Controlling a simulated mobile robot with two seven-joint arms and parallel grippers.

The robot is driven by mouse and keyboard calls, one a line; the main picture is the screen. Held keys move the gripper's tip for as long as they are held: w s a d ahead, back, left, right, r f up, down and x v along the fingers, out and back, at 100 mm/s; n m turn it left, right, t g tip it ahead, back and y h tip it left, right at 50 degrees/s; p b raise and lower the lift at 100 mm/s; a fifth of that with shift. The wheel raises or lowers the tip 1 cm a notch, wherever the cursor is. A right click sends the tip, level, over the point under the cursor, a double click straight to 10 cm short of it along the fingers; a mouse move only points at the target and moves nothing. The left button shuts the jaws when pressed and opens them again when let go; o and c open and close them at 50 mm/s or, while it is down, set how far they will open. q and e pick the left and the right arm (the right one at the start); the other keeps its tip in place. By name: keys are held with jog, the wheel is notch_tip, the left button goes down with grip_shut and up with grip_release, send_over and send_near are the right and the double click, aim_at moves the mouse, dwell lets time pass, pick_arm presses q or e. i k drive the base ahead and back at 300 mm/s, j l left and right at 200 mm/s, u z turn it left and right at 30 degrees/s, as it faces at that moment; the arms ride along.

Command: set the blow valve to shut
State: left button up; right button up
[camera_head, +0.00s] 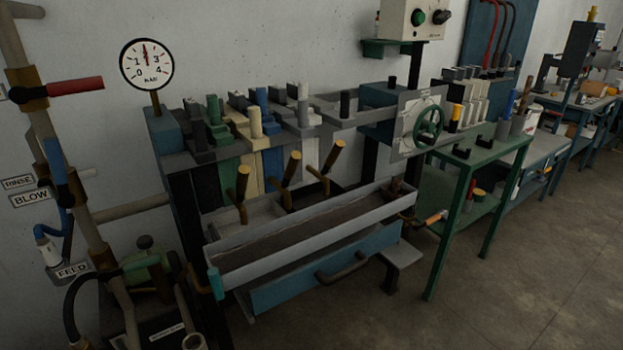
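The BLOW label (31,199) is on the wall at the far left, with the RINSE label (18,182) just above it. Beside it, a valve with a blue lever (54,160) sits on the slanting pipe; the lever points up, roughly along the pipe. Higher on the pipe, a valve with a red lever (75,87) has its lever sticking out to the right, across the pipe. I cannot tell for certain which lever the BLOW label belongs to. Neither of my grippers is in view.
A pressure gauge (146,65) stands on the bench's left post. The FEED label (73,270) and a green pump-like unit (146,270) are low on the left. The bench with a long trough (310,240) fills the middle. Open floor (520,260) lies at right.

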aim_at(66, 200)
jog(key=u, duration=1.25)
